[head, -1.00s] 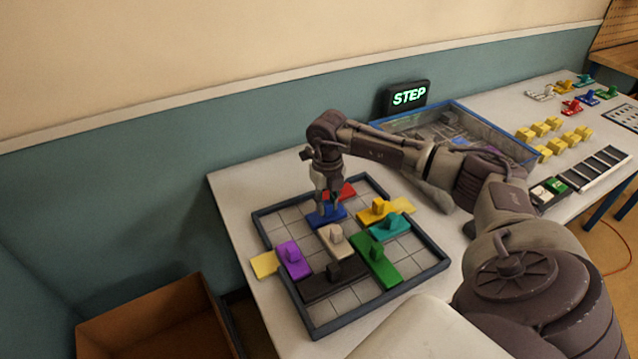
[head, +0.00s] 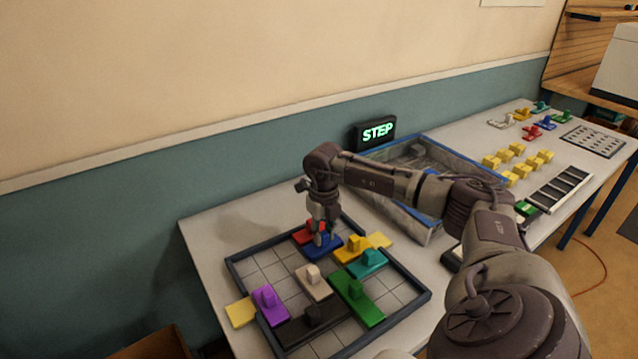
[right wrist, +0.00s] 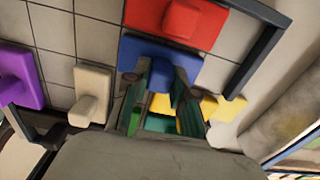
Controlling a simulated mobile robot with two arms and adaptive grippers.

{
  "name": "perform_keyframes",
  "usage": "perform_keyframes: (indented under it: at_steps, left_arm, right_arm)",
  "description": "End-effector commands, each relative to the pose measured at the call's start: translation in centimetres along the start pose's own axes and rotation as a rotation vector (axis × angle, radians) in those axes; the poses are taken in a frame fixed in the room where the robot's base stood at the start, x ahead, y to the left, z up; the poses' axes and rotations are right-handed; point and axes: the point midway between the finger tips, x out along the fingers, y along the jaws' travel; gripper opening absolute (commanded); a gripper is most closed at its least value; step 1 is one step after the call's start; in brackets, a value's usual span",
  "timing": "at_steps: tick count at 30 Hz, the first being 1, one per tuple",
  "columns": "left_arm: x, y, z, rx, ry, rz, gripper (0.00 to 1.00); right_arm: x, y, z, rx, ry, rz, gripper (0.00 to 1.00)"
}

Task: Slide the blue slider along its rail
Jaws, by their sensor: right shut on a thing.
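The blue slider (head: 322,248) sits flat in the framed grid board (head: 243,272), between the red slider (head: 303,233) and the yellow slider (head: 362,245). My right gripper (head: 321,238) comes down from above and is shut on the blue slider's knob. In the right wrist view the blue slider (right wrist: 150,48) shows under the fingers, with its knob (right wrist: 160,76) between them. There the red slider (right wrist: 177,25) lies right along the blue slider's far edge. My left gripper is not in view.
Purple (head: 268,303), beige (head: 313,284), green (head: 355,300), teal (head: 368,263) and dark sliders (head: 312,321) share the board. Bare grid cells show at its left and right. A blue-rimmed bin (head: 437,238) stands behind my forearm. A lit STEP sign (head: 377,131) stands at the back.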

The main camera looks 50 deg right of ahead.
Motion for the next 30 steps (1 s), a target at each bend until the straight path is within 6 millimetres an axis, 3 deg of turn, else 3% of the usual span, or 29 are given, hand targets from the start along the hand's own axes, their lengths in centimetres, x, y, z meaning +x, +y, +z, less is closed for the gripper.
perform_keyframes:
  at_steps: [5, 6, 8, 19, 30]
  left_arm:
    - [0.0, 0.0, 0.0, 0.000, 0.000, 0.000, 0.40]
    - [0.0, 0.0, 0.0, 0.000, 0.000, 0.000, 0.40]
    - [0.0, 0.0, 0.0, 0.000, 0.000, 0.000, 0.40]
    - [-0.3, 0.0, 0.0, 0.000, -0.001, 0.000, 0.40]
    - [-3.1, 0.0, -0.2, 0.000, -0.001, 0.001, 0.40]
  right_arm:
    - [0.1, 0.0, -0.1, -0.001, 0.003, -0.001, 0.00]
    - [0.1, 0.0, -0.1, -0.001, 0.003, -0.001, 0.26]
    - [0.1, 0.0, -0.1, -0.001, 0.003, -0.001, 0.35]
    - [-0.3, 0.0, 0.0, -0.001, 0.001, -0.001, 0.35]
    - [-4.0, -0.1, 0.0, 0.000, 0.000, -0.001, 0.35]
